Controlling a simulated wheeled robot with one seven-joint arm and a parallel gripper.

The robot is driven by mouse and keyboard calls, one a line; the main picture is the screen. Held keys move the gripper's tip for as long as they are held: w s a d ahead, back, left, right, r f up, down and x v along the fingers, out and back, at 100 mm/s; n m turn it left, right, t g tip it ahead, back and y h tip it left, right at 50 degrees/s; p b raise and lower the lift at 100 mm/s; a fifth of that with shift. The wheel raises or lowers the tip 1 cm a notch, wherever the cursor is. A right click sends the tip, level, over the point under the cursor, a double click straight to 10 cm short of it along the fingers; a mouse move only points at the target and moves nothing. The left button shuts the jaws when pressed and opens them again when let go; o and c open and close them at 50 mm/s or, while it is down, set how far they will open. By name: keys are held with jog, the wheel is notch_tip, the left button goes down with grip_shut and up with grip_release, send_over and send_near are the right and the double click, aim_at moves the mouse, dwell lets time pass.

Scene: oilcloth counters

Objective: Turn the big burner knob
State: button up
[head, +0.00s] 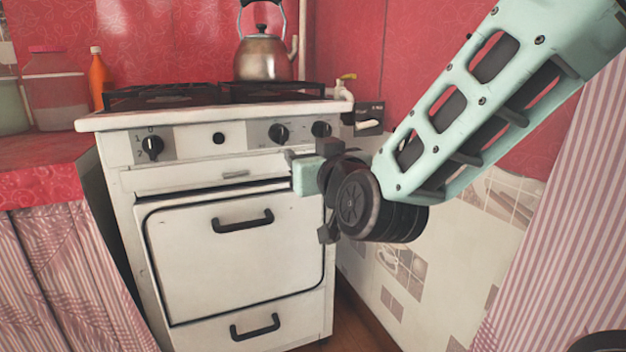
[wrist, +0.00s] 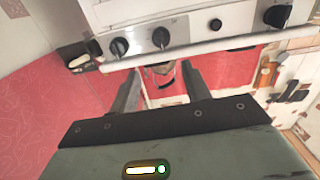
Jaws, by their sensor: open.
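The white stove (head: 235,190) has black knobs on its front panel. The left knob (head: 152,147) looks largest and has numbers around it; it also shows at the right of the upside-down wrist view (wrist: 278,15). Two similar knobs sit at the panel's right, one inner (head: 279,132) and one outer (head: 321,128); they also show in the wrist view, inner (wrist: 161,37) and outer (wrist: 119,47). No readable label tells which is the big burner knob. My gripper (head: 300,163) is open and empty, in front of the stove's right side, below the right knobs. Its fingers (wrist: 161,72) touch no knob.
A metal kettle (head: 263,57) stands on the hob. A small round black button (head: 218,138) sits mid-panel. Oven handle (head: 243,221) and drawer handle (head: 255,327) stick out below. A red counter (head: 40,165) with jars and an orange bottle (head: 98,78) is left; a tiled wall is right.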

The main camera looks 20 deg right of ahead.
jog(key=shift+s+b, duration=0.65)
jog(key=shift+b, duration=0.4)
jog(key=shift+a, duration=0.1)
jog(key=s+a+f+n+g+y+p, duration=0.4)
jog(key=s+a+f+n+g+y, duration=0.1)
jog(key=s+a+f+g, duration=0.4)
jog(key=s+d+f+n+g+h+p, duration=0.1)
jog(key=s+f+g+h+p, duration=0.15)
jog(key=s+g, duration=0.4)
jog(key=s+d+f+n+g+h+p, duration=0.1)
jog(key=s+d+f+g+h, duration=0.15)
jog(key=s, duration=0.75)
notch_tip(320, 180, up, 37)
jog(key=y+p, duration=0.1)
jog(key=p, duration=3.6)
jog(key=shift+w+a+r, duration=0.15)
jog(key=shift+a+r, duration=0.05)
jog(key=shift+a, duration=0.2)
